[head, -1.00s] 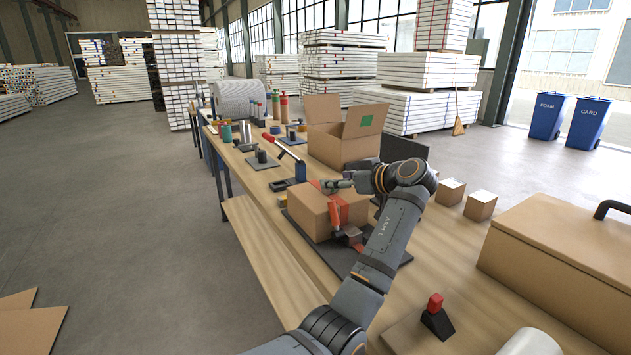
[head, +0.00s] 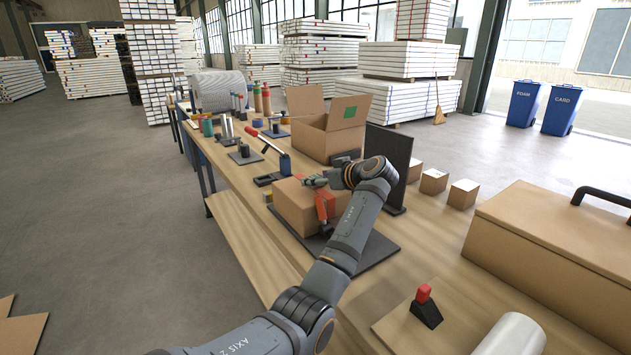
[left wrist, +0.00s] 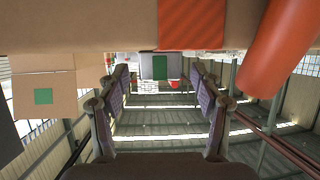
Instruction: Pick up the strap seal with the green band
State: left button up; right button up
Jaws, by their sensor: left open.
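A brown carton (head: 296,208) with a red-orange strap lies on a dark mat on the bench; the strap also shows in the left wrist view (left wrist: 190,24). A red-orange handle (head: 325,205) stands at the carton's near side. It looms large in the left wrist view (left wrist: 281,42). My left gripper (head: 313,181) is at the carton's top, close to the strap. In the left wrist view its fingers (left wrist: 160,72) are spread with nothing between them. I cannot make out a strap seal with a green band; my gripper hides part of the carton's top. My right gripper is not in view.
An open carton with a green label (head: 322,140) and a black upright panel (head: 394,165) stand behind my gripper. Small boxes (head: 462,194) are to the right. A red-topped tool (head: 426,306) and a large case (head: 548,250) occupy the near bench. Clamp tools (head: 244,152) stand further back.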

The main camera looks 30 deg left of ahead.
pick_arm(q)
jog(key=shift+x, duration=0.9)
jog(key=shift+d+r, duration=0.1)
jog(key=shift+d, duration=0.05)
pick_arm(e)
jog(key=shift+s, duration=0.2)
pick_arm(q)
jog(key=shift+c, duration=1)
jog(key=c, duration=1.1)
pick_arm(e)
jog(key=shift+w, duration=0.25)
pick_arm(q)
jog(key=shift+o, duration=0.2)
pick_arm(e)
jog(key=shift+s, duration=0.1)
